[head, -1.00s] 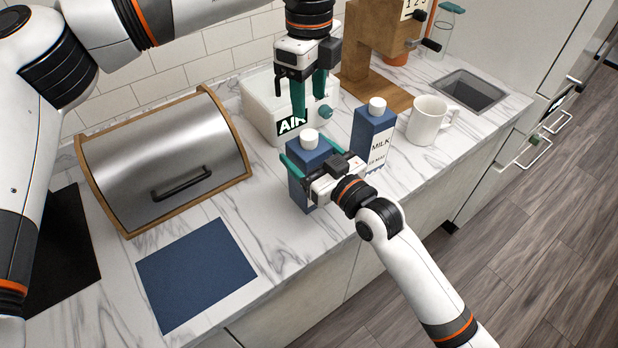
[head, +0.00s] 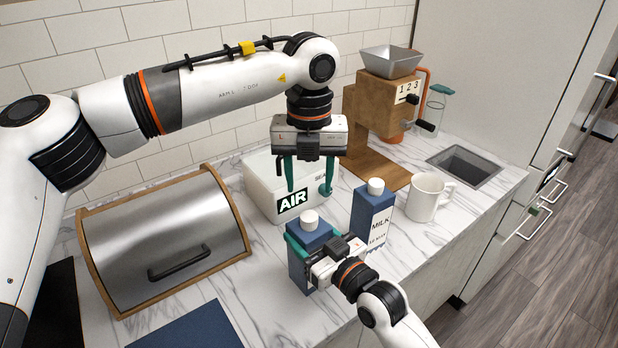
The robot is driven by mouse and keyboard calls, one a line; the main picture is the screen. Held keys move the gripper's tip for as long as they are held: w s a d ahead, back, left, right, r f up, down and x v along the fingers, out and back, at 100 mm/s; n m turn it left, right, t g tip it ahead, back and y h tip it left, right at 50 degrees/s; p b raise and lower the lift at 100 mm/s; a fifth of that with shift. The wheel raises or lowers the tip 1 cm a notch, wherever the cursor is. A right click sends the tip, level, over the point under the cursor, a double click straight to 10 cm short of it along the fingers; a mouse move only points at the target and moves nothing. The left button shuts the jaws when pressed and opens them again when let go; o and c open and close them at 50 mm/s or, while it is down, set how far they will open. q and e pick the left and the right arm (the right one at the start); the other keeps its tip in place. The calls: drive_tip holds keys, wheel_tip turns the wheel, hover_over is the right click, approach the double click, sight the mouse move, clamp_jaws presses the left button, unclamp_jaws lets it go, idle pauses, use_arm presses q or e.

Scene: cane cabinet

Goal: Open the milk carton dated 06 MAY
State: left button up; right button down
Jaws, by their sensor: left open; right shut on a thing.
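Two blue milk cartons with white caps stand on the marble counter in the head view. My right gripper (head: 318,250) is shut around the nearer carton (head: 301,268), below its white cap (head: 310,220). That carton's date is hidden. The other carton (head: 362,208) stands to the right, with a white label reading MILK and a date ending in MAY; its number is too small to read surely.
A white box marked AIR (head: 262,190) stands behind the held carton. A white mug (head: 424,200), a wooden grinder (head: 372,110) and a sink (head: 464,163) are to the right. A steel bread box (head: 150,235) and blue mat (head: 190,328) are left.

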sight(309, 216)
use_arm(q)
drive_tip(key=m, duration=0.9)
drive_tip(key=shift+m, duration=0.4)
drive_tip(key=m, duration=2.2)
drive_tip(key=shift+m, duration=0.4)
drive_tip(key=shift+f, duration=4)
drive_tip(key=shift+c, duration=0.4)
